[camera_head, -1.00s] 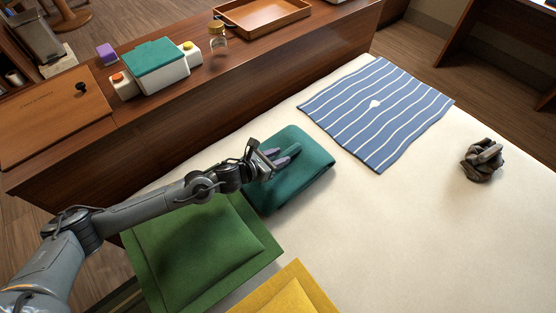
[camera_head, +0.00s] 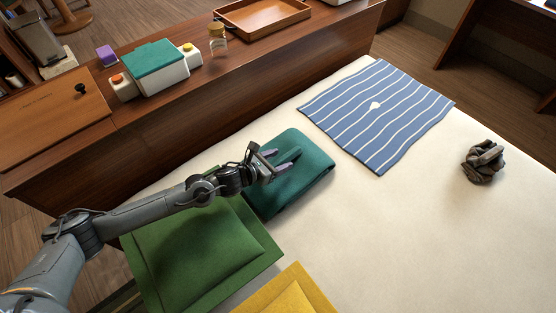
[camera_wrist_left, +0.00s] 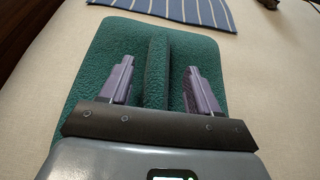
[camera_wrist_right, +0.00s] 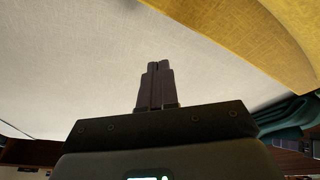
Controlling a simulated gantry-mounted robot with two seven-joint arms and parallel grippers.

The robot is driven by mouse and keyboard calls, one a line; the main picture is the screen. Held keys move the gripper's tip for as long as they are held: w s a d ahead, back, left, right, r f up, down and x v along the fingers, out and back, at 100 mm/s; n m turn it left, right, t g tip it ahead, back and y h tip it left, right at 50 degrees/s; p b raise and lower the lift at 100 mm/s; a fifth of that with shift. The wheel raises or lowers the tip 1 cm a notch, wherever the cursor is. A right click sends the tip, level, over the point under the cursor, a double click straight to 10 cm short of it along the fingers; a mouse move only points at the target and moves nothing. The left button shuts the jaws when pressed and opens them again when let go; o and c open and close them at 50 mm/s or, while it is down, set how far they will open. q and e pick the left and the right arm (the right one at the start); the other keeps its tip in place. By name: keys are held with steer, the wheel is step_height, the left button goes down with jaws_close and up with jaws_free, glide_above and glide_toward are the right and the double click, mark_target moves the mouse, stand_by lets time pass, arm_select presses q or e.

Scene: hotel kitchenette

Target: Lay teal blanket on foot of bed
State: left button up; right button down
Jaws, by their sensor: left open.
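The folded teal blanket (camera_head: 308,172) lies on the white bed, between the green pillow and the striped cloth. My left gripper (camera_head: 282,160) is over the blanket with its fingers apart. In the left wrist view, a narrow raised ridge of the blanket (camera_wrist_left: 156,70) runs between the fingers of the left gripper (camera_wrist_left: 158,82), with a gap on both sides. My right gripper (camera_wrist_right: 158,85) shows only in the right wrist view. Its fingers are together, with nothing visible between them.
A green pillow (camera_head: 200,255) and a yellow pillow (camera_head: 290,295) lie near the blanket. A blue striped cloth (camera_head: 378,112) lies flat farther up the bed. A grey-brown lumpy object (camera_head: 483,161) sits at right. The bed's middle (camera_head: 400,230) is clear. A wooden counter (camera_head: 250,85) borders the bed.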

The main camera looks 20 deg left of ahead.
arm_select(q)
steer(key=p+v, duration=0.3)
steer(key=v, duration=0.8)
steer(key=shift+w+r, duration=0.1)
steer(key=shift+r, duration=0.05)
steer(key=shift+s+a+r+p, duration=0.2)
steer(key=shift+s+r+p, duration=0.1)
steer(key=shift+s, duration=0.2)
steer(key=shift+f, duration=0.1)
